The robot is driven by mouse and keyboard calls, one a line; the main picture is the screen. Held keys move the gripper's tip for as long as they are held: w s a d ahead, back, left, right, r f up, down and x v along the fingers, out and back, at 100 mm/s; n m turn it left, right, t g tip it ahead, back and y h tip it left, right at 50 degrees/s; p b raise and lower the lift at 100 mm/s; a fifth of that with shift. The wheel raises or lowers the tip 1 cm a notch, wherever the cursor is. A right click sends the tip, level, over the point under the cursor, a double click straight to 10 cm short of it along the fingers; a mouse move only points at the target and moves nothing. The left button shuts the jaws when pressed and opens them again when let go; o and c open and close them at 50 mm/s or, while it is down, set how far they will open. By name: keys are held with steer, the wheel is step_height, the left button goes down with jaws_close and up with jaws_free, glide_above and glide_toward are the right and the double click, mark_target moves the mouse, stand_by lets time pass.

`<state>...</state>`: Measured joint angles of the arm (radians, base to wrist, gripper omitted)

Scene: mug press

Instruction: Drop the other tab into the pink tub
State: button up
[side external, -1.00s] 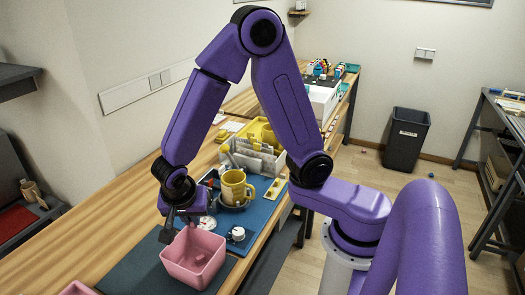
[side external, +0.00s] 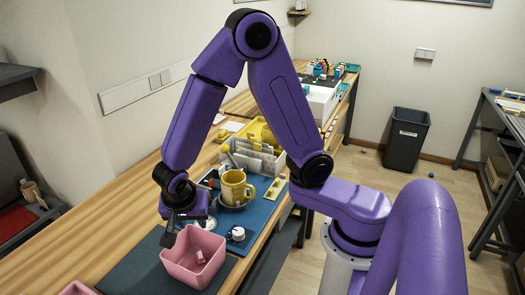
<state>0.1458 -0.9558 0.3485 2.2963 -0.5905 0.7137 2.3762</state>
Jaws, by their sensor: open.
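The pink tub (side external: 180,272) stands on the dark mat near the front of the bench. A small pinkish piece (side external: 199,257) shows inside it; at this size I cannot tell whether it is a tab. My gripper (side external: 172,238) is open at the tub's back left, its dark fingers close to the rim. I see nothing held between the fingers. A yellow mug (side external: 234,187) stands upright behind the tub on the blue mat, on a dark round base. No other tab can be made out.
A small white-topped round item (side external: 237,234) sits right of the tub. A white rack (side external: 258,158) with grey slats stands behind the mug. Part of another pink container (side external: 78,289) shows at the bottom edge. The wooden bench left of the mat is clear.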

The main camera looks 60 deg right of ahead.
steer(key=v, duration=1.7)
steer(key=s+d+f+n+y, duration=0.1)
steer(key=s+d+n, duration=0.3)
steer(key=n, duration=0.4)
steer(key=s+d+f+n+g+y, duration=0.1)
steer(key=s+d+f+n+y, duration=0.1)
steer(key=s+n, duration=0.5)
steer(key=s+d+f+n+g+y, duration=0.1)
steer(key=s+d+f+n, duration=0.2)
steer(key=n, duration=0.6)
steer(key=s+d, duration=0.2)
steer(key=d, duration=0.1)
steer(key=shift+s+f+n, duration=0.2)
steer(key=shift+n, duration=0.2)
